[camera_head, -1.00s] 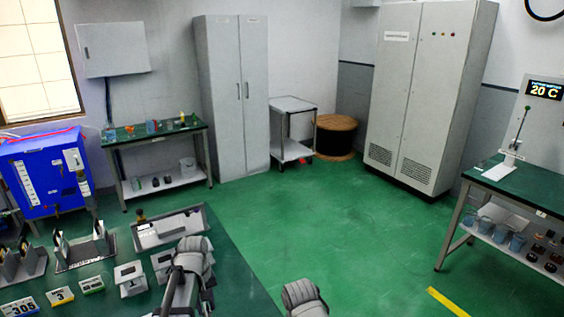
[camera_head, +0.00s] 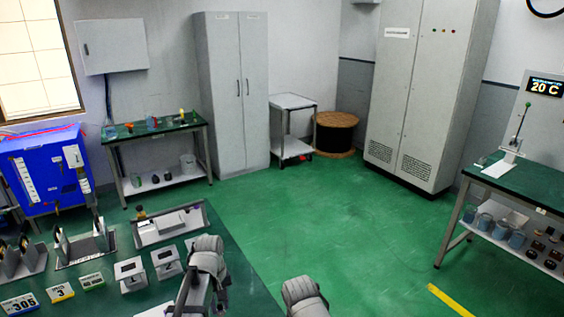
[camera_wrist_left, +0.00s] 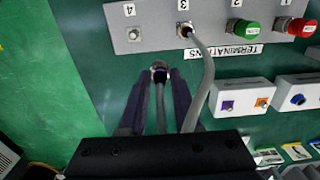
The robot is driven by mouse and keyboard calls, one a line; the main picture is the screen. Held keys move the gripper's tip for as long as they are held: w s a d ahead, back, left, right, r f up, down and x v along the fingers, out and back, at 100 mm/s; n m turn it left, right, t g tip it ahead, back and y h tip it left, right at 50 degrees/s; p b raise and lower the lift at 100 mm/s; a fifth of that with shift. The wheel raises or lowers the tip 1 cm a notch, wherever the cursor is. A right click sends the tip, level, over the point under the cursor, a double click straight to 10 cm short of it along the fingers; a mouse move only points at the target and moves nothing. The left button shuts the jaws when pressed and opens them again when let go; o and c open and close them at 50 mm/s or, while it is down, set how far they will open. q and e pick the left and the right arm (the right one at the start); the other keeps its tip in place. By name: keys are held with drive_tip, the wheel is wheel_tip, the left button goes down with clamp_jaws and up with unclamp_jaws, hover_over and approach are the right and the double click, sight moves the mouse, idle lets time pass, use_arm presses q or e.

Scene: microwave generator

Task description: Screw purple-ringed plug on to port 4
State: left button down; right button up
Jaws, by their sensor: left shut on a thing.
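My left gripper (camera_wrist_left: 160,76) is shut on a plug (camera_wrist_left: 160,70) with a dark body and a greyish round end. No purple ring on it can be made out. Its cable runs back between the fingers. Port 4 (camera_wrist_left: 133,34) is a bare small metal fitting on the grey panel (camera_wrist_left: 155,15), ahead of the plug and to its left. The plug is apart from it. Port 3 (camera_wrist_left: 184,30) beside it has a plug with a grey cable (camera_wrist_left: 207,65) on it. In the head view my left wrist hides its fingertips. Only my right wrist shows at the bottom; its fingers are out of frame.
A green cap (camera_wrist_left: 245,31) and a red cap (camera_wrist_left: 300,27) sit on the panel to the right. White boxes with coloured sockets (camera_wrist_left: 240,98) stand near the gripper's right. The bench (camera_head: 235,270) also holds a long grey tray (camera_head: 150,236) and number cards (camera_head: 60,293).

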use_arm(q)
drive_tip(key=shift+s+d, duration=0.1)
drive_tip(key=shift+d, duration=0.55)
drive_tip(key=shift+d+f, duration=0.1)
drive_tip(key=d, duration=0.4)
drive_tip(key=shift+s+d+f, duration=0.1)
drive_tip(key=shift+s+f, duration=0.05)
drive_tip(key=shift+s, duration=0.2)
use_arm(e)
drive_tip(key=shift+f, duration=0.25)
use_arm(q)
drive_tip(key=shift+f+b, duration=0.15)
drive_tip(key=shift+b, duration=0.2)
use_arm(e)
drive_tip(key=shift+f, duration=0.1)
use_arm(q)
drive_tip(key=shift+n, duration=0.3)
wheel_tip(320, 180, down, 6)
drive_tip(key=b, duration=0.5)
drive_tip(key=shift+r+b, duration=0.2)
drive_tip(key=shift+b, duration=0.15)
use_arm(e)
wheel_tip(320, 180, down, 6)
drive_tip(key=shift+r, duration=0.15)
use_arm(q)
drive_tip(key=shift+f+b, duration=0.55)
use_arm(e)
drive_tip(key=shift+f, duration=0.5)
